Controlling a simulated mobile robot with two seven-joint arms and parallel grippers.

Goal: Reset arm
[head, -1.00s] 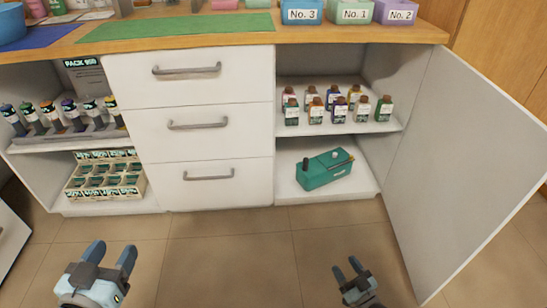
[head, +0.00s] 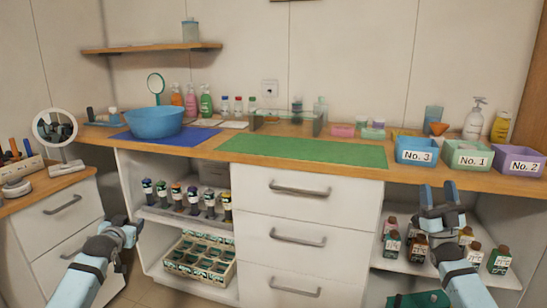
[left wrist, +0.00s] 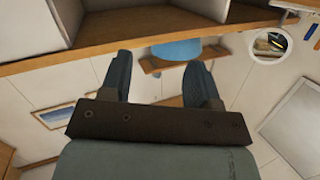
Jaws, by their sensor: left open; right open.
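My left gripper (head: 128,226) is in front of the left part of the counter, near the open shelves. In the left wrist view its two blue fingers (left wrist: 158,72) are apart with nothing between them. My right gripper (head: 438,193) is raised in front of the right cabinet, just below the bins, with its fingers apart and pointing up. It looks empty. My right arm hides part of the bottle shelf.
A wooden counter carries a blue bowl (head: 154,122), a green mat (head: 305,151) and bins No. 3 (head: 416,151), No. 1 (head: 466,157) and No. 2 (head: 519,161). Small bottles (head: 391,243) stand in the right cabinet. A side table (head: 62,181) with a round mirror is at left.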

